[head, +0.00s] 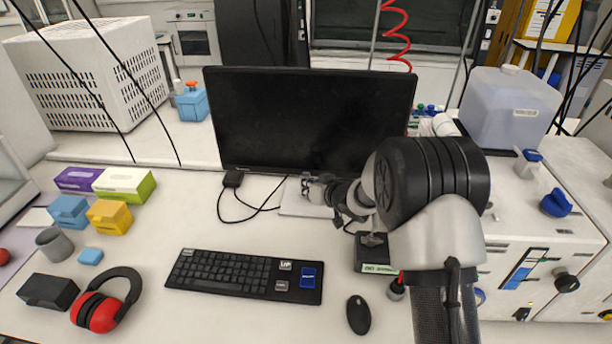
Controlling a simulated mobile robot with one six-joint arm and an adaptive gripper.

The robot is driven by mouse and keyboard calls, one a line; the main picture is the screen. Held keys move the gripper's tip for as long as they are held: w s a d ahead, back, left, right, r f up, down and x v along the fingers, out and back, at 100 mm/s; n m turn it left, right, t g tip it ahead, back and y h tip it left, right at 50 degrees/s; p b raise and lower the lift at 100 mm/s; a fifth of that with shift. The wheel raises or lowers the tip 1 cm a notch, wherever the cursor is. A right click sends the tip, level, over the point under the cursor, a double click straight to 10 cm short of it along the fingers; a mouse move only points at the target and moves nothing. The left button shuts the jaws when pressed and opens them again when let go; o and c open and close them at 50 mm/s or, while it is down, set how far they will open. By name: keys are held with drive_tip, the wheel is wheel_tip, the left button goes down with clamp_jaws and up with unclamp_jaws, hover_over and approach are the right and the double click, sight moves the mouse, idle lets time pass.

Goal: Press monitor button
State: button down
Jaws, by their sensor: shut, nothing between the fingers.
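The monitor (305,115) stands upright at the back middle of the white desk. Its screen is dark. I cannot make out its button at this size. My gripper (310,187) is shut and empty, just below the monitor's lower edge in the picture and over the monitor's pale stand base (292,208). My arm reaches in from the right and covers the lower right corner of the monitor. I cannot tell whether the fingertips touch the monitor.
A keyboard (235,274) and a mouse (358,315) lie in front. A black cable runs left of the stand. Red ear defenders (105,302) and several small boxes stand at left. A clear canister (508,108) is at right. Free desk lies between keyboard and monitor.

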drive_tip(key=shift+w, duration=0.1)
drive_tip(key=shift+w+p, duration=0.3)
drive_tip(key=shift+p, duration=0.2)
drive_tip(key=shift+w+p, duration=0.4)
idle(0.6)
drive_tip(key=shift+s, duration=0.8)
drive_tip(key=s+b, duration=0.2)
drive_tip(key=s, duration=0.3)
drive_tip(key=shift+a, duration=0.1)
idle(0.7)
